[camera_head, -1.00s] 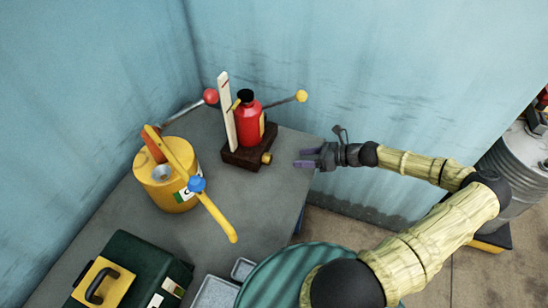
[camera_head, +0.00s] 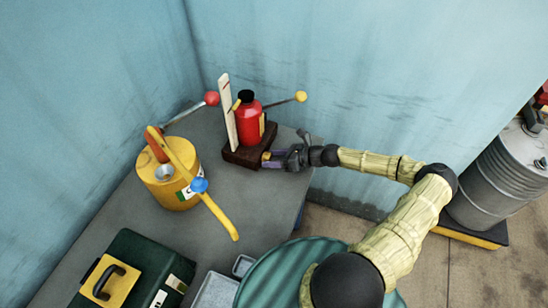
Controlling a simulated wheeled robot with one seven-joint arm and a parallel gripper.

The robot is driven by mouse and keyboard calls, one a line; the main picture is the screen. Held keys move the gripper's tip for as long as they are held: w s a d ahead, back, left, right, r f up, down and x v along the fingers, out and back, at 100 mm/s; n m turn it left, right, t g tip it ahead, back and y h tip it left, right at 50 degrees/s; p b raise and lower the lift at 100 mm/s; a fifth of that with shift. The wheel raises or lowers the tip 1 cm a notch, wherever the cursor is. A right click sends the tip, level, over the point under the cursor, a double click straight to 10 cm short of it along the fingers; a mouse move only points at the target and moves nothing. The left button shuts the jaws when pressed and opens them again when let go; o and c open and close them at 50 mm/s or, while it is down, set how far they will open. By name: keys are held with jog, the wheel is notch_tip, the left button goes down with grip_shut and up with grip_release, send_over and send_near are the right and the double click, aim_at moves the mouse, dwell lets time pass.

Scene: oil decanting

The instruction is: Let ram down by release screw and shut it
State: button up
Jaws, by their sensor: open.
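A red bottle jack (camera_head: 249,122) with a black top stands upright on a dark brown base block (camera_head: 240,155) at the back of the grey table. A white upright scale board (camera_head: 226,112) with a red mark stands at its left.
A green case (camera_head: 140,262) lies in front. A green drum (camera_head: 262,268) and grey trays (camera_head: 215,291) are near. A grey barrel (camera_head: 500,180) stands right.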

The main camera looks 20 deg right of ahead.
jog(key=c, duration=1)
jog(key=shift+n+t, duration=0.3)
jog(key=shift+n, duration=0.2)
jog(key=shift+s+a+n+t+h+b, duration=0.15)
jog(key=shift+n+t+h+b, duration=0.2)
jog(key=shift+n+t+h, duration=0.45)
jog(key=shift+s+f+n+t+b, duration=0.1)
jog(key=shift+n+t+b, duration=0.3)
jog(key=shift+n+b, duration=0.6)
jog(key=shift+n+t+h, duration=0.3)
jog(key=shift+n+h, duration=0.1)
jog(key=shift+n, duration=0.3)
